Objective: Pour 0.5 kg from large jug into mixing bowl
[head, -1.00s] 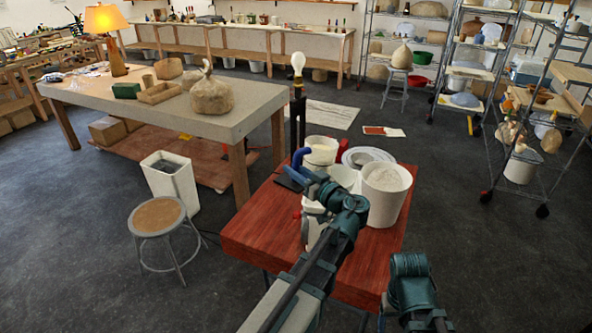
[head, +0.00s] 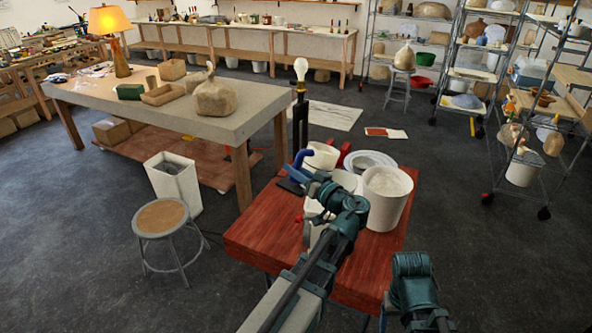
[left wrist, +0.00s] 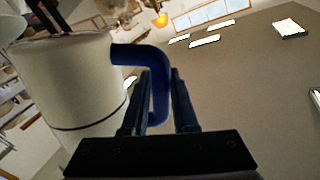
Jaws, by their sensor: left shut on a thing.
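A white jug (head: 322,157) with a blue handle (head: 303,156) is at the far end of the red table. My left gripper (head: 311,181) is shut on that handle. In the left wrist view, the jug (left wrist: 70,80) fills the left side, with a dark line around it, and the handle (left wrist: 145,53) passes between the fingers (left wrist: 162,80). The jug looks tilted to the right in the head view. A pale wide bowl (head: 368,160) stands right of it; I cannot tell if anything flows. My left arm hides part of the table. My right gripper is not in view.
A white bucket of pale powder (head: 388,195) stands right of my left wrist. Another white vessel (head: 347,180) is partly hidden behind it. The red table (head: 258,230) is clear at front left.

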